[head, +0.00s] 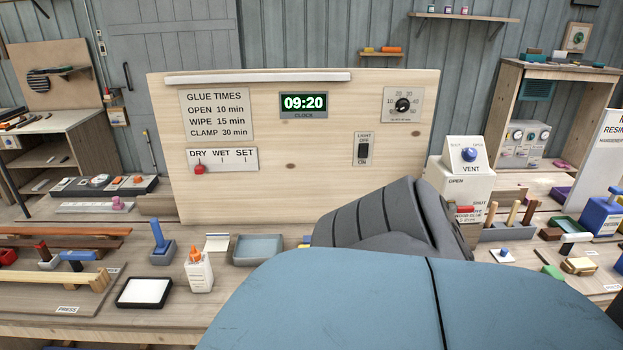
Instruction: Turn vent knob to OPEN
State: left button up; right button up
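The vent unit (464,168) is a white box with a sloped face marked VENT, on the right side of the bench. Its round blue knob (468,154) sits on that face, with small labels above it that are too small to read surely. The knob's pointing direction is not clear. The lower part of the unit carries OPEN and SHUT labels and a red handle (465,209). A large blue and dark grey arm part of mine fills the lower middle and covers the unit's lower left. Neither gripper's fingers show.
A wooden panel (300,185) with signs, clock, dial and light switch stands behind the bench. A tool holder (505,232) and blue container (602,217) stand at right.

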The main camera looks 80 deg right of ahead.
aim_at(469, 154)
jog(key=z, duration=3.45)
jog(key=u, duration=0.35)
jog(key=i+l+u, duration=0.15)
jog(key=l+u, duration=0.7)
